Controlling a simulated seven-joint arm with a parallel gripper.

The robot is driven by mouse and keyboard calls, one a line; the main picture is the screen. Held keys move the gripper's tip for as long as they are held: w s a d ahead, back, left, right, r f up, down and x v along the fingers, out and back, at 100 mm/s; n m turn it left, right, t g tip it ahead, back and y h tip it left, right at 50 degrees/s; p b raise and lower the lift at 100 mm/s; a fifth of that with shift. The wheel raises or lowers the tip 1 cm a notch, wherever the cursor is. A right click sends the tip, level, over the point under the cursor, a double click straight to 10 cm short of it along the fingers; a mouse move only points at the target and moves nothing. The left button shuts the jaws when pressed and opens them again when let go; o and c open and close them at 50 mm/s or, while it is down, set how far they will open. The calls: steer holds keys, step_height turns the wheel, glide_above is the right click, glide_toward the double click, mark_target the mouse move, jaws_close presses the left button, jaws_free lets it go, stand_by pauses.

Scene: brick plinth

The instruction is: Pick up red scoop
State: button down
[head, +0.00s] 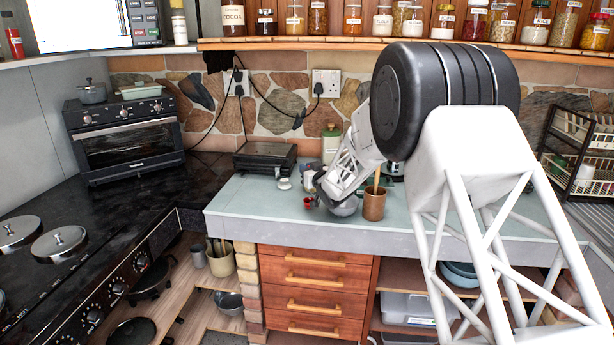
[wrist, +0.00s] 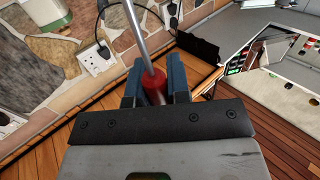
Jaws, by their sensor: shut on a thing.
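The red scoop (wrist: 153,83) is between the two dark blue fingers of my gripper (wrist: 155,88) in the wrist view. The fingers are shut on its red part, and a thin metal rod runs up from there out of the picture. The far end of the scoop is out of that view. In the head view my gripper (head: 317,188) is low at the worktop (head: 250,205), its fingertips hard to make out. A small red piece (head: 308,202) shows beside it, likely part of the scoop. I cannot tell whether it touches the worktop.
A brown pot (head: 374,205) with a wooden utensil stands right of my gripper. A small white item (head: 284,184) and a black appliance (head: 265,159) are to its left and behind. A jar shelf (head: 350,43) runs above. The worktop's left front is clear.

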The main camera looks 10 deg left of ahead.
steer(key=s+d+r, duration=0.1)
steer(key=s+d, duration=0.1)
steer(key=s, duration=0.5)
steer(key=s+d+r, duration=0.2)
steer(key=s+d, duration=0.1)
steer(key=s, duration=0.5)
steer(key=shift+d+r, duration=0.15)
stand_by(0.6)
